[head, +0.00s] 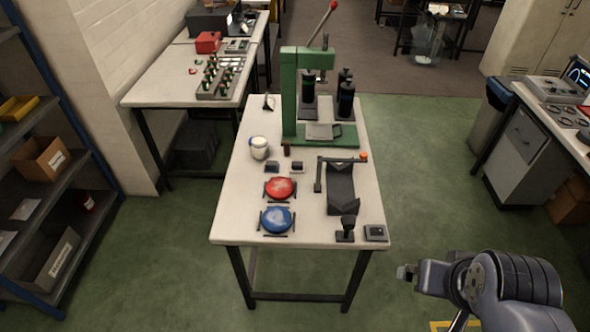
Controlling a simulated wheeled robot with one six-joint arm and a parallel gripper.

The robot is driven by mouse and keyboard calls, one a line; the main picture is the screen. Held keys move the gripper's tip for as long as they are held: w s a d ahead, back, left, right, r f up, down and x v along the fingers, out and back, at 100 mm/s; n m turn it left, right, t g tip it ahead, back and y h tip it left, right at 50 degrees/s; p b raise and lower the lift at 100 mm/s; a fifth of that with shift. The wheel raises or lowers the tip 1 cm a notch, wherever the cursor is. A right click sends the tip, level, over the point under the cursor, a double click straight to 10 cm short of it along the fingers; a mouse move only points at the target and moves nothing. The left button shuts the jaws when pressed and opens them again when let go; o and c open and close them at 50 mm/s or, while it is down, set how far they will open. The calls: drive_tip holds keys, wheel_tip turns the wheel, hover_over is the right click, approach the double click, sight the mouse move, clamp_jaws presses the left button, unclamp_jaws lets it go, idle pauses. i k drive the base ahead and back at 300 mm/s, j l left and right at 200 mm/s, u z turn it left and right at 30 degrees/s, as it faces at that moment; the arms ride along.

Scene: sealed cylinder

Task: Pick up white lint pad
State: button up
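I cannot clearly pick out a white lint pad in the head view. A white-topped jar (259,148) stands on the left side of the middle table, and its contents are too small to make out. A pale flat piece (322,131) lies on the base of the green press, and I cannot tell what it is. My gripper (405,272) is at the lower right, off the table's front right corner and apart from everything on it. It is too small and side-on to show whether its fingers are open.
The middle table (236,215) carries a green press (289,90), a red disc (280,188), a blue disc (276,220), and a dark sloped stand (341,190). Shelves (62,190) stand at left, a workbench (540,105) at right. Green floor between is free.

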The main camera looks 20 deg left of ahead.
sight(296, 167)
drive_tip(key=i+j+u, duration=0.95)
drive_tip(key=k+j, duration=0.05)
drive_tip(key=j, duration=0.05)
